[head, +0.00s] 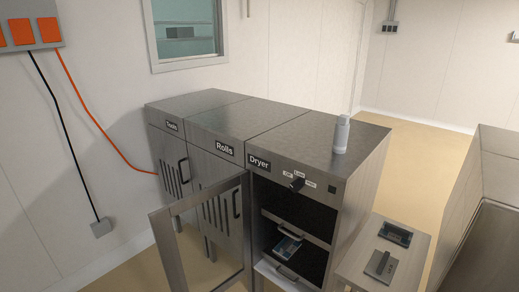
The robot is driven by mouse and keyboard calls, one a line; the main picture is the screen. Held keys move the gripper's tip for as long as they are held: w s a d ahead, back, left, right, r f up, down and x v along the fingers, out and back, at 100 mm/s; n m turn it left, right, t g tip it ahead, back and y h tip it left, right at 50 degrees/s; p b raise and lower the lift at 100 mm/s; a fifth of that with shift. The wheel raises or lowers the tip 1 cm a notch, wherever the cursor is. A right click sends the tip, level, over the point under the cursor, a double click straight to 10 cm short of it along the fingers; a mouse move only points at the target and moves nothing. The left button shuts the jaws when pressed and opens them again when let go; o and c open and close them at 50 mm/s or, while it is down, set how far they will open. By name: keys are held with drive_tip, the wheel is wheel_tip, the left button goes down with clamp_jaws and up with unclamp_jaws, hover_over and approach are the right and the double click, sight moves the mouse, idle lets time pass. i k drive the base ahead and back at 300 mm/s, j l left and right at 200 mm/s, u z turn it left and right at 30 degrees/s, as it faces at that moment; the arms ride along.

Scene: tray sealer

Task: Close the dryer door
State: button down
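The dryer (350,190) is the right-hand one of three joined grey metal cabinets, with a "Dryer" label and a dark knob at the top of its front. Its door (162,245) is a metal frame with a clear pane. The door stands wide open, swung out to the left from the dryer's left edge, across the front of the Rolls cabinet. The door's lower part is cut off by the picture's bottom edge. The dark interior (290,225) shows shelves, with a small tray-like item on one. My gripper is not in view.
The Tools and Rolls cabinets (218,120) stand to the left. A pale bottle (341,135) stands on the dryer's top. A low table (365,262) with two dark-and-grey items is at the right, beside a metal counter (480,200). Cables hang on the left wall.

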sight(160, 219)
drive_tip(key=j+z, duration=0.15)
drive_tip(key=z, duration=0.5)
drive_tip(key=j+z, duration=0.45)
drive_tip(key=j, duration=0.5)
drive_tip(key=k+j+z, duration=0.1)
drive_tip(key=j+z, duration=0.35)
drive_tip(key=j, duration=0.5)
drive_tip(key=k+j, duration=0.1)
drive_tip(key=j, duration=0.75)
drive_tip(key=k+j, duration=0.15)
drive_tip(key=j, duration=0.3)
drive_tip(key=k+j+z, duration=0.1)
drive_tip(key=j, duration=0.3)
drive_tip(key=k+j, duration=0.1)
drive_tip(key=j, duration=0.35)
drive_tip(key=k+j, duration=0.1)
drive_tip(key=j, duration=0.3)
drive_tip(key=k+j, duration=0.1)
drive_tip(key=j, duration=0.35)
drive_tip(key=k+l+z, duration=0.1)
drive_tip(key=k+l, duration=0.5)
